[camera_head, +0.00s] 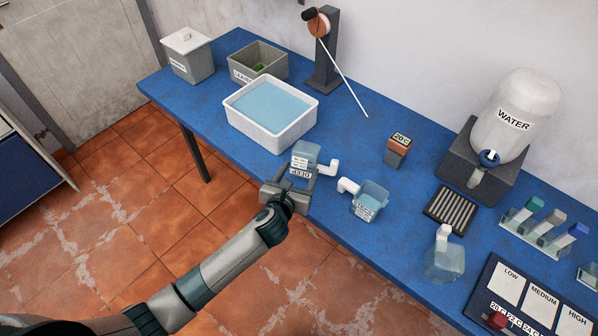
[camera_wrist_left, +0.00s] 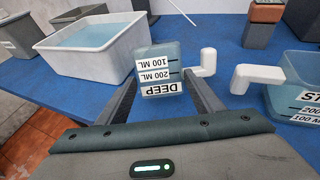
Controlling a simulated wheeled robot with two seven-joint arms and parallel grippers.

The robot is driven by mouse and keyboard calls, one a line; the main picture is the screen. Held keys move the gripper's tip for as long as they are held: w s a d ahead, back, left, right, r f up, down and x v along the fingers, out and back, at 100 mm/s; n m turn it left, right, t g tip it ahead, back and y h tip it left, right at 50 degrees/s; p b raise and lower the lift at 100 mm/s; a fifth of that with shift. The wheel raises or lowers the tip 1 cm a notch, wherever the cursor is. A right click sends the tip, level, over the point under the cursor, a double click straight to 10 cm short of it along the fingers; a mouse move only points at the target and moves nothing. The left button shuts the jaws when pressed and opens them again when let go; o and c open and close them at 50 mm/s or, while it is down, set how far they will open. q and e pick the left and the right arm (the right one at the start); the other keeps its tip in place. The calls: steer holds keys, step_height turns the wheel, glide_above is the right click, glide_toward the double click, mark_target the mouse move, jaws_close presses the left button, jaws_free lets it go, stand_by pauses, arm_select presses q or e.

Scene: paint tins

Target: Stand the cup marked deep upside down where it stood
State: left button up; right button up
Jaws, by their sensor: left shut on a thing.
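The cup marked DEEP (camera_head: 306,153) is a bluish see-through cup with a white handle, near the table's front edge. It is upside down: in the left wrist view the DEEP label (camera_wrist_left: 160,88) is at the bottom, below the 200 ML and 100 ML marks. My left gripper (camera_head: 298,178) is shut on it, one finger on each side, and its handle points right. I cannot tell whether its rim touches the table. My right gripper is not in view.
A second cup (camera_head: 370,198), upright, stands close on the right, its handle towards the held cup. A white basin of water (camera_head: 238,118) stands behind left. A small block reading 20 (camera_head: 397,151), a dark ribbed mat (camera_head: 451,212) and a clear jug (camera_head: 444,265) are further right on the blue table.

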arm_select(q)
steer(key=shift+f, duration=0.25)
steer(key=o, duration=1.3)
steer(key=shift+o, duration=1.4)
steer(key=shift+s, duration=0.2)
steer(key=b+v, duration=0.3)
steer(key=v, duration=1.4)
